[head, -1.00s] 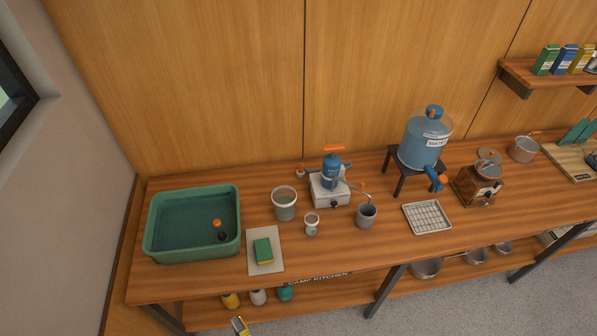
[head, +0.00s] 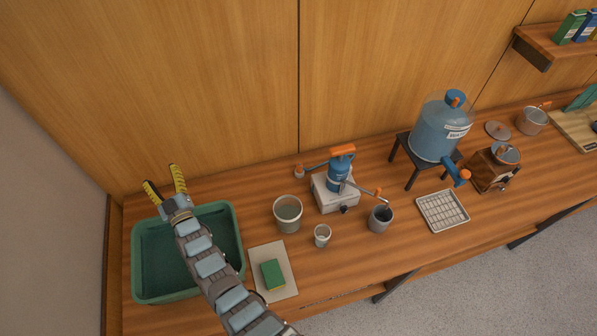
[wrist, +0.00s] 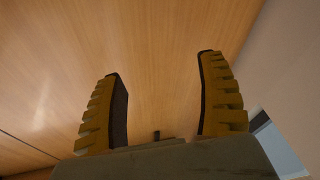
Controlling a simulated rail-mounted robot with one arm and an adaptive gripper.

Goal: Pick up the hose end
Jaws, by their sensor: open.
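A blue pump with an orange handle (head: 340,172) stands on a white box-like base near the middle of the wooden counter. A dark hose or tube runs from it to the left and finishes in a small grey end with an orange band (head: 299,172), near the wall. Another tube on its right reaches over the grey cup (head: 380,219), with an orange piece on it. My gripper (head: 162,178) is open and empty, above the back of the green basin and well left of the pump. The wrist view shows its yellow fingers (wrist: 160,68) apart, facing the wood wall.
The green basin (head: 230,237) is partly covered by my arm. A blue water jug (head: 435,135) on a stand and a wire rack (head: 443,211) are right.

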